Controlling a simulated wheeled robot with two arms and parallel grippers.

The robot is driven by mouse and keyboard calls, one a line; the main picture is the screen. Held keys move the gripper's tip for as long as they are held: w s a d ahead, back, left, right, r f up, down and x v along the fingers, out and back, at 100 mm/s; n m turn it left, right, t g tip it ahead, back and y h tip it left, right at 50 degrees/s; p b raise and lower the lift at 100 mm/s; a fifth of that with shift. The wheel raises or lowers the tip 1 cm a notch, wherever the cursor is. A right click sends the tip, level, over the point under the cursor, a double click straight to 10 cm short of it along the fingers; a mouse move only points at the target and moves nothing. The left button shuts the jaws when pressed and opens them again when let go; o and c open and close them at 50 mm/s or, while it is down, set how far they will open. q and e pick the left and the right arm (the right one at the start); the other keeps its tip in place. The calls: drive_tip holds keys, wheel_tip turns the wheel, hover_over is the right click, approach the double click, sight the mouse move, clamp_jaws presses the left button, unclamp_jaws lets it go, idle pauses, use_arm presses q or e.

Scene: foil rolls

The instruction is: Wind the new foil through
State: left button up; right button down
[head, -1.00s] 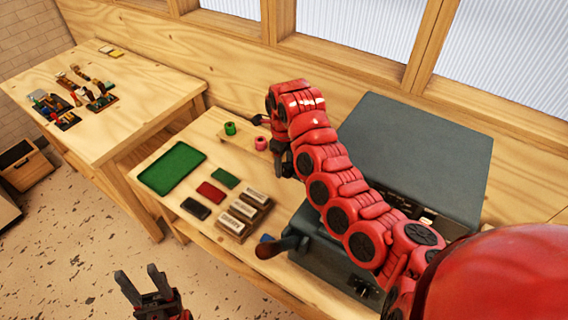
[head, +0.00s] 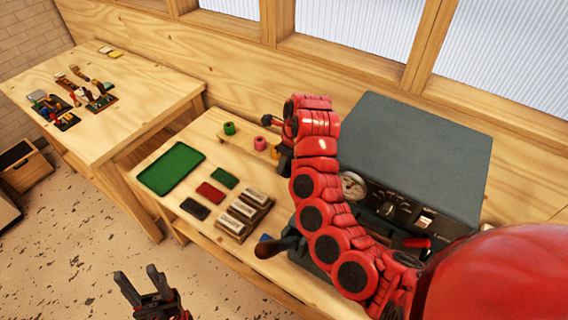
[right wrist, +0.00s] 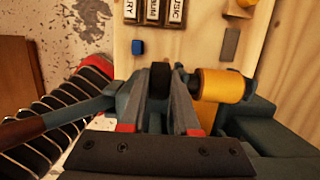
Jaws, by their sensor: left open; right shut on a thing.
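In the right wrist view my right gripper (right wrist: 160,85) is shut on a small black part (right wrist: 160,76), like a knob or wheel, at the dark foil press. Its exact shape is hidden by the fingers. A gold foil roll (right wrist: 222,87) sits just right of the fingers, with gold material hanging below it. In the head view the press (head: 420,150) stands at the right, partly behind my right arm. The right fingertips are hidden there. My left gripper (head: 137,274) is open and empty above the floor.
Green (head: 229,128), pink (head: 260,143) and orange (head: 275,153) rolls stand by the wall. A green tray (head: 171,168), type holders (head: 243,212) and coloured pads lie on the bench. The press lever's wooden grip (head: 265,250) juts left. A second table (head: 120,120) stands left.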

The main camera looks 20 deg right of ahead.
drive_tip(key=shift+s+d+t+y, duration=0.1)
drive_tip(key=shift+t+y, duration=0.5)
drive_tip(key=shift+t, duration=0.1)
drive_tip(key=c, duration=0.6)
unclamp_jaws()
drive_tip(key=shift+c, duration=0.2)
